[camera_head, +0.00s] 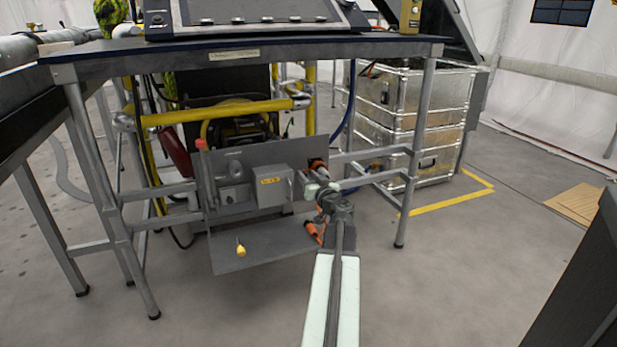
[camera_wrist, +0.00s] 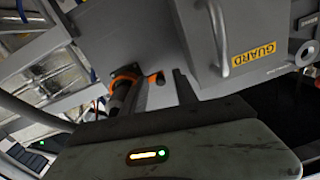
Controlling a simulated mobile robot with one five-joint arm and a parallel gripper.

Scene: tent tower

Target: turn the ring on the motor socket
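An orange ring (camera_wrist: 124,77) sits around a dark cylinder in the wrist view, left of the grey guard box (camera_wrist: 238,45). I take this to be the motor socket's ring. In the head view an orange part (camera_head: 317,164) shows just right of the same guard box (camera_head: 270,187), partly covered by my wrist. My gripper (camera_head: 316,188) is beside the box's right side, near the orange part. The wrist view shows the gripper body low in front and dark upright parts beyond it. I cannot make out both fingertips, or whether they touch the ring.
A table (camera_head: 250,52) with metal legs stands over the machinery. A yellow pipe (camera_head: 215,110) crosses above the box. A grey plate (camera_head: 262,246) lies below, with a small yellow object (camera_head: 240,249). Stacked metal cases (camera_head: 430,120) stand behind at right. The right floor is mostly open.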

